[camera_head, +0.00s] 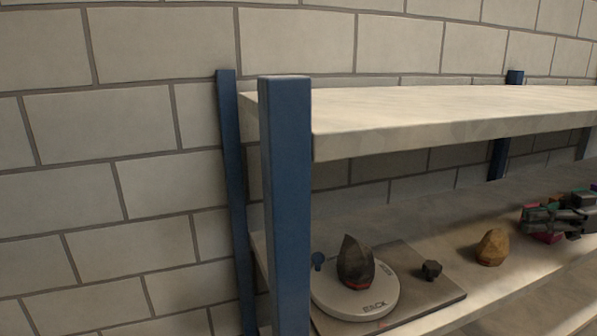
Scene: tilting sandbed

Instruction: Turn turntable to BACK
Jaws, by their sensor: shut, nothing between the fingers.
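The turntable (345,304) is a pale round disc on the lower shelf, partly hidden at its left by the blue post. The word BACK shows on its front right rim, and other lettering at its right rim is too small to read. A dark pointed stone (356,262) with a red band at its base stands on the disc. The disc sits on a grey-brown base board (442,291) with a small red mark at its front. My gripper (527,219) is at the right edge, pointing left, shut and empty, well apart from the turntable.
A small dark lump (431,269) is on the board right of the disc. A tan rock (492,247) lies between turntable and gripper. A blue post (286,200) stands in front at left, and the upper shelf (430,115) overhangs. Coloured items lie partly hidden behind the gripper.

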